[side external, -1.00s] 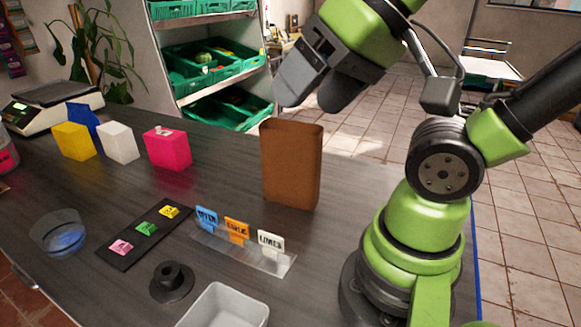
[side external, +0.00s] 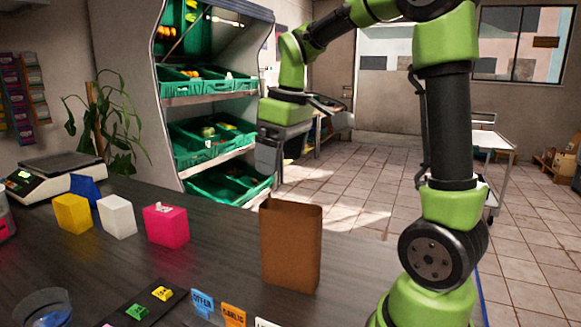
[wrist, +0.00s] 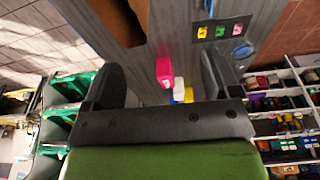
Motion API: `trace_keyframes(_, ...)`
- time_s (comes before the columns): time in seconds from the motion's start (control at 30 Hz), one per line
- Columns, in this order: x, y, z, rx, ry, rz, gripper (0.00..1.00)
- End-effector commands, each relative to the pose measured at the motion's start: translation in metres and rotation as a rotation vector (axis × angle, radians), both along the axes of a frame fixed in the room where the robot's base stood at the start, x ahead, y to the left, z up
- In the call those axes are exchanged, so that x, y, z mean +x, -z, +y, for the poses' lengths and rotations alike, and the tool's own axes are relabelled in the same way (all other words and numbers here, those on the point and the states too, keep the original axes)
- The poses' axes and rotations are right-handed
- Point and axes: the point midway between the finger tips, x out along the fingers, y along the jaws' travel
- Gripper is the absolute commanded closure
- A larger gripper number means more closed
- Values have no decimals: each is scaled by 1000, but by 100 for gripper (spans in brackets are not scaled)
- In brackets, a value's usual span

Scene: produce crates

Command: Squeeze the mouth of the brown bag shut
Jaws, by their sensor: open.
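The brown bag (side external: 290,250) stands upright on the dark counter in the side external view, its mouth open at the top. A brown shape at the top edge of the wrist view (wrist: 122,22) looks like the same bag, cut off by the frame. My gripper (side external: 268,168) is above and behind the bag in the side view, apart from it, pointing down. In the wrist view my gripper (wrist: 161,68) has its two dark fingers wide apart with nothing between them but a view of the counter. In the side view one finger mostly hides the other.
Pink (side external: 166,226), white (side external: 117,217) and yellow (side external: 73,214) blocks stand left of the bag. A scale (side external: 50,172) is at the far left. Label signs (side external: 233,315) stand in front of the bag. Green crates (side external: 212,143) fill the shelf behind. Counter between the pink block and the bag is clear.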

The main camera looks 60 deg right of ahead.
Motion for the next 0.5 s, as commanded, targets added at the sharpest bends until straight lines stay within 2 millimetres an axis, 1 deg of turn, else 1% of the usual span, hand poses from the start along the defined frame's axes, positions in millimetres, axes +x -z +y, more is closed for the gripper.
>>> trace_keyframes(0.03, 7, 10, -17, 0, -15, 47, 17)
trace_keyframes(0.1, 12, 20, -37, -2, -49, 97, 17)
trace_keyframes(0.2, 15, 32, -56, 3, -85, 147, 17)
trace_keyframes(0.3, 16, 39, -66, 6, -107, 171, 17)
trace_keyframes(0.5, 16, 52, -68, 8, -117, 181, 17)
